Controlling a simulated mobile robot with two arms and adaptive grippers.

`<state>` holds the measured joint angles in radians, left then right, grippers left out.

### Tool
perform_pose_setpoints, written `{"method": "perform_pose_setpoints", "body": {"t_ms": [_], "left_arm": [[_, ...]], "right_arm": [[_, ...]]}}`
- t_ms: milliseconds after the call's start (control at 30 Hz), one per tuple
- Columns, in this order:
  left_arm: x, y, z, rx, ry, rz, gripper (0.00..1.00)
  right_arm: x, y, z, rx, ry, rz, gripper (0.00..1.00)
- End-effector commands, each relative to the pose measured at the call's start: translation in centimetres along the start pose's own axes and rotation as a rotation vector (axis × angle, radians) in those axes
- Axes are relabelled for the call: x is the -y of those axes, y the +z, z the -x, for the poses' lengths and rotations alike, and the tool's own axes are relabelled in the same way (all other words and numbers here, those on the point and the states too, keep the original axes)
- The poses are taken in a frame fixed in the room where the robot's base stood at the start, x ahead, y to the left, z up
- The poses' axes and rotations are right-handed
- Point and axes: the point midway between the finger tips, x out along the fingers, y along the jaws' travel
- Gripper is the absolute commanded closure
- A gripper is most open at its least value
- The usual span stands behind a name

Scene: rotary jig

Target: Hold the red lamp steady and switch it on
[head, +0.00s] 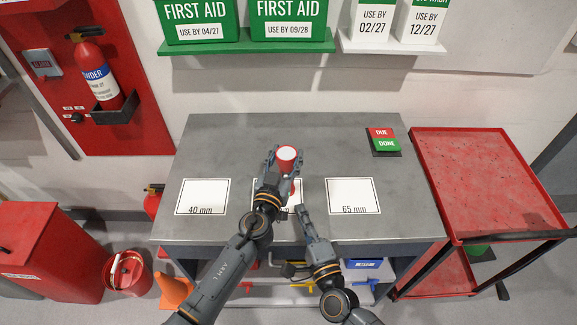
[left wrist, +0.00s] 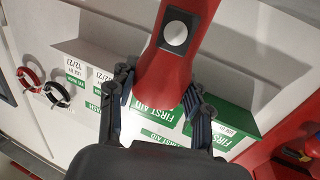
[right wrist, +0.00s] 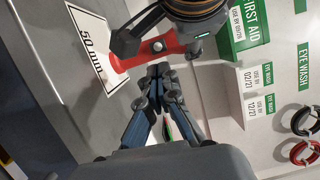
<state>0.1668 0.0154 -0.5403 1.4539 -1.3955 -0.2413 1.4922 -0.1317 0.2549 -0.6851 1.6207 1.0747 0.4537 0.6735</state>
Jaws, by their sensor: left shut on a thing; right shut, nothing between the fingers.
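The red lamp (head: 287,154) is held above the workbench, its white round face turned up in the head view. My left gripper (head: 283,170) is shut around its body. In the left wrist view the red lamp (left wrist: 172,75) shows a pale round button (left wrist: 176,33) on a dark plate. My right gripper (head: 300,210) is shut and empty, just right of and below the lamp. In the right wrist view its closed fingertips (right wrist: 158,70) are close to the lamp (right wrist: 135,57) and its button (right wrist: 158,46); contact cannot be told. Whether the lamp is lit is unclear.
The grey workbench (head: 225,140) has white marked areas for 40 mm (head: 203,196) and 65 mm (head: 352,195); my left arm partly covers the middle one. A red and green DUE/DONE block (head: 383,139) sits at the back right. A red cart (head: 470,180) stands right.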

Motion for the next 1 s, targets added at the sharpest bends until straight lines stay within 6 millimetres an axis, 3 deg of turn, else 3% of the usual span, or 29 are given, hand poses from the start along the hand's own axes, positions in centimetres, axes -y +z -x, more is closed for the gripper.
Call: {"method": "perform_pose_setpoints", "body": {"t_ms": [167, 400, 700, 833, 1000], "left_arm": [[0.0, 0.1, 0.0, 0.001, 0.000, 0.000, 0.86], [0.0, 0.1, 0.0, 0.001, 0.000, 0.000, 0.86], [0.0, 0.1, 0.0, 0.001, 0.000, 0.000, 0.86], [0.0, 0.1, 0.0, 0.001, 0.000, 0.000, 0.86], [0.0, 0.1, 0.0, 0.001, 0.000, 0.000, 0.86]], "right_arm": [[1.2, -0.8, 0.4, 0.040, -0.065, 0.421, 1.00], [2.7, -1.4, 1.6, 0.096, -0.222, 1.336, 1.00], [2.0, -2.2, 3.2, 0.114, -0.465, 2.446, 1.00], [1.3, -2.8, 3.8, 0.110, -0.564, 2.791, 1.00], [0.7, -3.3, 4.2, 0.100, -0.650, 3.037, 1.00]]}}
